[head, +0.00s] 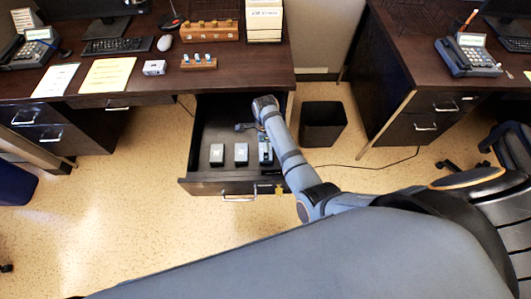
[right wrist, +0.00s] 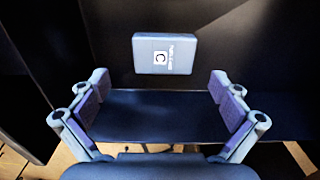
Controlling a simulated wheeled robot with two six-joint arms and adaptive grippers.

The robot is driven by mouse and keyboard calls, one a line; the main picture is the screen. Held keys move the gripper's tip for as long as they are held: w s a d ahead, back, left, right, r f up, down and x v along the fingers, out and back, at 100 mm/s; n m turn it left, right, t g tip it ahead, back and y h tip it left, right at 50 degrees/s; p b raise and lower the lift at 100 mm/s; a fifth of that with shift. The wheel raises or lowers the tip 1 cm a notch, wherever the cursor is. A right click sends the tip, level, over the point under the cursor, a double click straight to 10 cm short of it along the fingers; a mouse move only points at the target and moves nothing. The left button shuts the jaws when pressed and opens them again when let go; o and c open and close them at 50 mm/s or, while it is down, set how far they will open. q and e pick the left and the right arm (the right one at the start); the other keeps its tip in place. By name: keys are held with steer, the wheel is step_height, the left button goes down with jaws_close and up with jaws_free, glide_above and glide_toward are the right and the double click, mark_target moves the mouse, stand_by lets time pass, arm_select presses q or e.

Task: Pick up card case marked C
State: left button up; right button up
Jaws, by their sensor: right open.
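The card case marked C (right wrist: 148,58) lies in the right wrist view, a grey-blue box with a white label, on the dark drawer floor. My right gripper (right wrist: 159,83) is open and empty, its two fingers spread wide. The case appears just beyond the fingertips, between their lines, with no finger touching it. In the head view my right arm reaches down into the open drawer (head: 200,122) and largely hides the gripper. Two grey cases, a left one (head: 216,155) and a middle one (head: 241,154), stand left of the arm; their letters are unreadable. My left gripper is not in view.
The drawer hangs open below the desk (head: 225,75), its front panel (head: 222,189) facing me. A black bin (head: 323,123) stands to its right. On the desk are a wooden stamp rack (head: 198,63), a mouse (head: 164,43) and a phone (head: 32,50).

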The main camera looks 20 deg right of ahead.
steer(key=shift+w+d+f+b, duration=0.15)
steer(key=shift+f+b, duration=0.15)
steer(key=shift+f, duration=1.05)
steer(key=shift+w+f+b, duration=0.1)
steer(key=shift+f+b, duration=0.15)
steer(key=shift+f, duration=1.1)
steer(key=shift+c, duration=0.4)
steer(key=c, duration=1)
steer(key=shift+r, duration=0.15)
